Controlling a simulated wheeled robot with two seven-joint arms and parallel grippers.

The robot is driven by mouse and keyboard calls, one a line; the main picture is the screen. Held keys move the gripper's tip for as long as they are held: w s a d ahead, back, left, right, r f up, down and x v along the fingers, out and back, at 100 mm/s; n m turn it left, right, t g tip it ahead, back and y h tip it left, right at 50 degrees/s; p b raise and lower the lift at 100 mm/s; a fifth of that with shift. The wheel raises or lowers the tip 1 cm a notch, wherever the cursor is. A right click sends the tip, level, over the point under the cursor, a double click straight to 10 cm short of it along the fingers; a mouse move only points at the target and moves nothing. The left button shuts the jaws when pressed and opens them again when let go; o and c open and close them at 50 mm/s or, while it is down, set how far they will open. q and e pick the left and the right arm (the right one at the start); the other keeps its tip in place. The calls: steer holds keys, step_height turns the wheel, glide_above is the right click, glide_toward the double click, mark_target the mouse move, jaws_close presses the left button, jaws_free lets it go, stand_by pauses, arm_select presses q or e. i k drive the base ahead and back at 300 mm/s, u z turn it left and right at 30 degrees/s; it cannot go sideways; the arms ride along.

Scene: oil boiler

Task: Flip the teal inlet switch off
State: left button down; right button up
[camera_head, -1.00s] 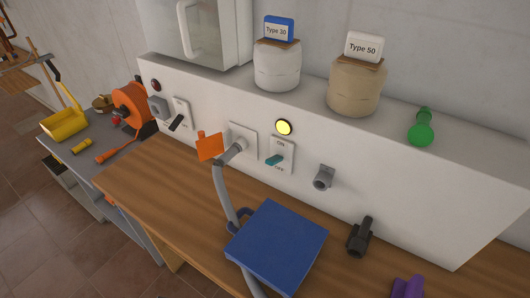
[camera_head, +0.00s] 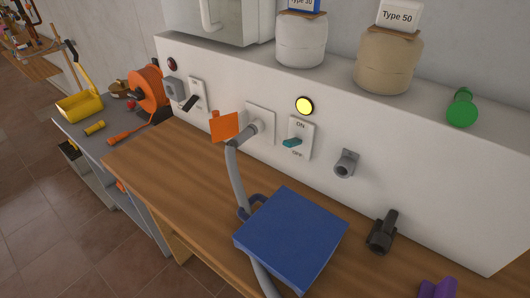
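The teal switch (camera_head: 292,142) sits on a white plate (camera_head: 301,136) marked ON above and OFF below, on the front of the white panel. Its lever sticks out toward the lower left; I cannot tell its setting for sure. A round yellow light (camera_head: 304,105) glows above it. A second switch with a black lever (camera_head: 190,103) is farther left on the panel. Neither of my grippers shows in this view.
A blue box (camera_head: 292,238) and a black fitting (camera_head: 382,233) are on the wooden bench (camera_head: 165,170). A grey outlet (camera_head: 345,164) juts out right of the switch.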

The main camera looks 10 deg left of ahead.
mark_target(290, 144)
steer(key=z, duration=1.8)
steer(key=k, duration=0.95)
steer(key=u, duration=0.7)
steer(key=i, duration=0.45)
